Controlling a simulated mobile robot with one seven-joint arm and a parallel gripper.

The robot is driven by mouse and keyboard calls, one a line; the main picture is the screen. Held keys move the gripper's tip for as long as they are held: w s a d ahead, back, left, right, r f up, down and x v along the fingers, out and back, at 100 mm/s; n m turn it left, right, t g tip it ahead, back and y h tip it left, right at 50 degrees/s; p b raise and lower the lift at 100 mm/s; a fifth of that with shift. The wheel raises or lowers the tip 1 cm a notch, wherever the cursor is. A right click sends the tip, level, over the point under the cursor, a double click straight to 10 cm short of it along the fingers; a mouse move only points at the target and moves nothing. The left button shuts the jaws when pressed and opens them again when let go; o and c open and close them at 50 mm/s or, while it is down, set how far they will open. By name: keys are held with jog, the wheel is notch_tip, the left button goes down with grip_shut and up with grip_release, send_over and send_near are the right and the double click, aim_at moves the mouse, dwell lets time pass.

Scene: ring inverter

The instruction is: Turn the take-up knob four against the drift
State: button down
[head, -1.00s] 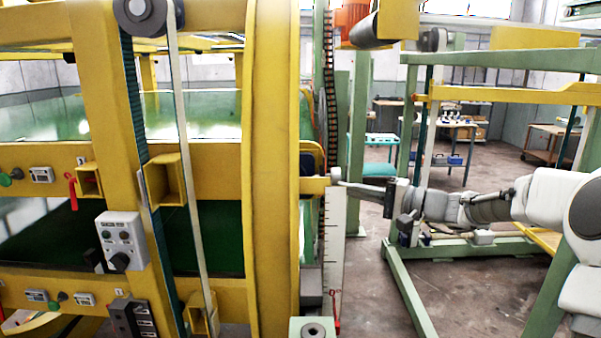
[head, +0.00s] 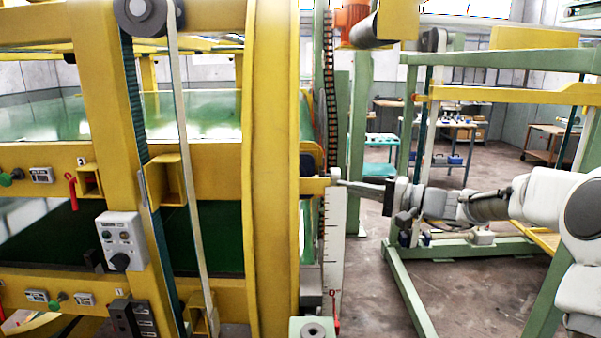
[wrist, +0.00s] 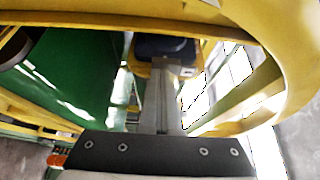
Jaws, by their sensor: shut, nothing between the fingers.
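My gripper (head: 343,183) is at centre right in the head view, reaching left from the arm. Its narrow fingers are together and empty, with the tips by the yellow bracket (head: 314,186) above the white scale. In the wrist view my gripper (wrist: 168,72) points at a dark blue block (wrist: 165,46) in a yellow surround; I cannot tell whether it touches. In the head view a green knob (head: 15,176) is at the left edge and another green knob (head: 59,302) at the lower left. I cannot read a number four on any knob.
The large yellow ring (head: 272,170) stands just left of my gripper. The white scale (head: 334,250) with a red pointer hangs below its tips. A grey control box (head: 122,240) is on the yellow post.

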jog(key=shift+r+b, duration=0.85)
jog(key=shift+b, duration=0.4)
jog(key=shift+s+f, duration=0.1)
jog(key=d, duration=0.6)
jog(key=shift+s, duration=0.3)
jog(key=shift+r+p, duration=0.2)
jog(key=shift+p, duration=0.1)
